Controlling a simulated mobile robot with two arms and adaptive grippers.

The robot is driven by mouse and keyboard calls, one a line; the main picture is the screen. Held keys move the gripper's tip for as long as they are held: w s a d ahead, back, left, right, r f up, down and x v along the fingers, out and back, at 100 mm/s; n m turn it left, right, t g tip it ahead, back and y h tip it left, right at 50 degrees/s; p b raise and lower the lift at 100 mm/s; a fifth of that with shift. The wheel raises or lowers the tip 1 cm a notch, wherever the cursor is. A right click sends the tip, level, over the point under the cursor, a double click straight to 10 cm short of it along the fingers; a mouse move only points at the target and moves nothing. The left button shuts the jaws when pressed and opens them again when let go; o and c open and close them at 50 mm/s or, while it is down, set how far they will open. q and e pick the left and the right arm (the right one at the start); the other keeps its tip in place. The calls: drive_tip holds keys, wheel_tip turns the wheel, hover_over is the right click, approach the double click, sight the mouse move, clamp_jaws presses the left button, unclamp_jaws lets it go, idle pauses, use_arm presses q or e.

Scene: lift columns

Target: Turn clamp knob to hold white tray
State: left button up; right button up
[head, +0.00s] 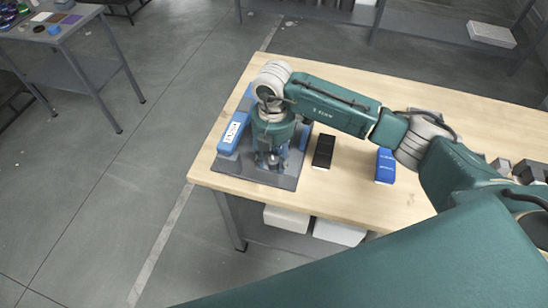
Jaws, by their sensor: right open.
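My right arm reaches across the wooden table, and its right gripper (270,160) points down over a dark grey base plate (228,175) at the table's left end. The gripper is open, with its fingers low above the plate. A blue fixture with a white label (232,132) stands on the plate, left of the gripper. The clamp knob cannot be made out; my wrist and gripper cover the middle of the fixture. No white tray can be made out at the fixture. My left gripper is not in view.
A black box (323,151) and a blue box (385,165) stand right of the plate. Grey parts (528,171) lie at the far right. White bins (287,218) sit beneath the table. A side table (75,60) stands at the upper left, with open floor between.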

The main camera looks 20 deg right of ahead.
drive_tip(key=shift+r+p, duration=2.4)
drive_tip(key=shift+r, duration=1.2)
